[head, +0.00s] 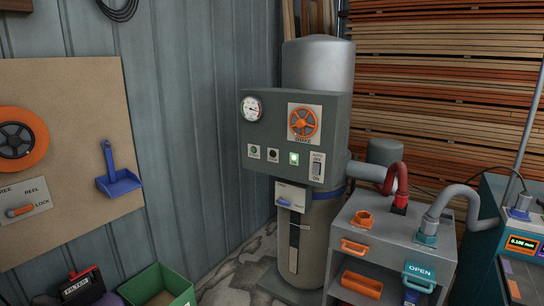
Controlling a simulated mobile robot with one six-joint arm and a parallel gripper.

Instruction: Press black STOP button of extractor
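The extractor (318,70) is a tall grey cylinder in the corner, with a dark grey-green control panel (278,120) on its front. A black button (273,154) sits on a small pale plate in the panel's lower row. I take it for the STOP button, but its label is too small to read. Left of it is a dark green button (254,152). Nothing covers the black button. My gripper is not in this view.
The panel also carries a round gauge (251,109), an orange handwheel (303,121) and a toggle switch (317,168). A grey cabinet (375,225) with hoses stands at lower right. A green crate (158,289) lies at lower left. Some floor shows between crate and extractor.

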